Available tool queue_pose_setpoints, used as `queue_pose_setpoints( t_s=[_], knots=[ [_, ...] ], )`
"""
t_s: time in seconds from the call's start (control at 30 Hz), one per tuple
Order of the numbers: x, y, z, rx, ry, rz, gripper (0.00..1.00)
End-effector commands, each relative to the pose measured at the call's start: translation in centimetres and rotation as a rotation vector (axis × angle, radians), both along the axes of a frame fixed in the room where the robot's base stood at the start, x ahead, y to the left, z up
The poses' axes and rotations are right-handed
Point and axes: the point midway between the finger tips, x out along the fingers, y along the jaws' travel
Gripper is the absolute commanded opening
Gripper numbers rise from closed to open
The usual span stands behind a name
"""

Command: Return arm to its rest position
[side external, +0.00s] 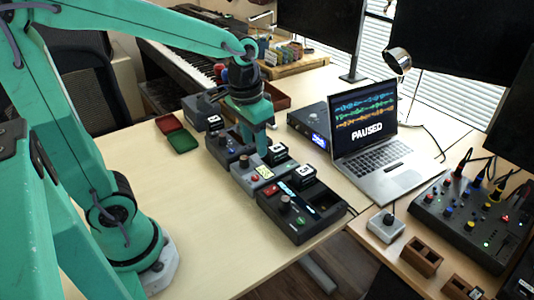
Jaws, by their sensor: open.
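My teal arm reaches from the lower left across the table, with its forearm passing over the top of the side external view. My gripper (260,143) points down over the row of dark desktop modules. Its fingers are open, and I see nothing held between them. The tips are close to the grey module (246,181) in the middle of the row; I cannot tell whether they touch it. A dark module with a knob (223,148) sits behind it, and another dark module (285,219) is in front. Small black blocks marked with white symbols stand on the modules.
An open red and green case (183,141) lies left of the modules. A laptop (369,128) reading PAUSED and a dark box (306,120) stand to the right. A keyboard (190,58) is behind. A mixer (470,215) sits at far right. The table's front left (200,220) is clear.

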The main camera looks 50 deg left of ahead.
Motion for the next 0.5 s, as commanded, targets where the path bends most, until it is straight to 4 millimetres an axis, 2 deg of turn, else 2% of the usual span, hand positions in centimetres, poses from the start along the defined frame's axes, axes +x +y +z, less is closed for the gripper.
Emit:
queue_pose_setpoints(
  t_s=[0.2,0.5],
  knots=[
    [-2.6,0.3,2.1,-0.001,-0.114,0.001,0.42],
    [-6.0,0.7,3.9,0.000,-0.261,0.001,0.42]
  ],
)
